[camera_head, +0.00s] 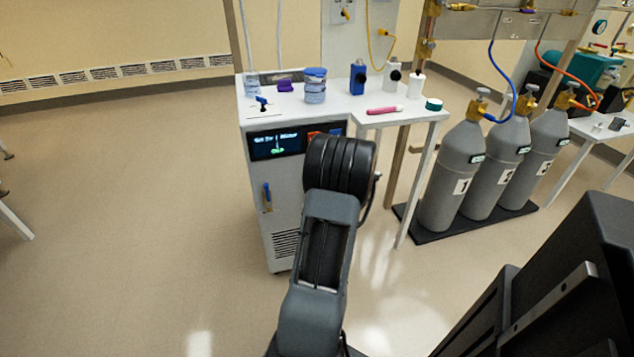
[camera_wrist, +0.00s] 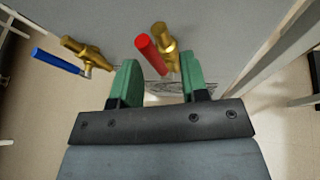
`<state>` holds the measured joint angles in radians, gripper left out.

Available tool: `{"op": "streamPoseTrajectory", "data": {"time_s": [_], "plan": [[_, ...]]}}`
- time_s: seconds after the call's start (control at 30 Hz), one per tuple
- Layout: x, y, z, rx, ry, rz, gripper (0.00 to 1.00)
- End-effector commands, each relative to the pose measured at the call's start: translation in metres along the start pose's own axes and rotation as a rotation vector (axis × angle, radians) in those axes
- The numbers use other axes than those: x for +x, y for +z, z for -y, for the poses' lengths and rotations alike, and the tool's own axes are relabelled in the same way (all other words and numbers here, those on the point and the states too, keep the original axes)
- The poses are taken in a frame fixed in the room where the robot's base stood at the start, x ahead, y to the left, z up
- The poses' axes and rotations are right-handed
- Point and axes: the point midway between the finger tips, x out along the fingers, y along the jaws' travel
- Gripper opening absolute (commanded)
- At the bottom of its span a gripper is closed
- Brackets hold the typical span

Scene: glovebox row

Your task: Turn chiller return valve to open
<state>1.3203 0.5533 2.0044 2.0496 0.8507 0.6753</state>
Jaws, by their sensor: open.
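My gripper (camera_wrist: 161,80) is open in the wrist view, with green fingers pointing toward the chiller front. A brass valve (camera_wrist: 164,38) with a red lever (camera_wrist: 151,55) lies just beyond the fingertips. The red lever slants, and its lower end shows between the fingers; I cannot tell whether it touches them. A second brass valve (camera_wrist: 80,46) with a blue lever (camera_wrist: 57,61) is left of the gripper. I cannot read which valve is the return. In the head view, the chiller (camera_head: 258,225) shows one blue lever (camera_head: 267,196); my arm hides the red lever and my gripper.
The chiller has a lit display (camera_head: 276,145) and bottles and jars on top. A side table (camera_head: 440,116) adjoins it on the right. Several grey gas cylinders (camera_head: 447,185) stand further right on a dark base. The floor left of the chiller is clear.

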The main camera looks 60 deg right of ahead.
Motion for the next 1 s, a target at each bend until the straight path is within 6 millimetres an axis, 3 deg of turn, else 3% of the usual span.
{"op": "streamPoseTrajectory", "data": {"time_s": [0.2, 0.5, 0.7, 1.0], "plan": [[-0.048, 0.003, 0.001, 0.001, -0.004, 0.001, 0.41], [-0.092, 0.002, 0.001, 0.0, -0.002, 0.001, 0.41], [-0.103, 0.001, 0.0, 0.0, -0.001, 0.0, 0.41], [-0.104, 0.0, 0.0, 0.0, 0.0, 0.0, 0.41]]}}
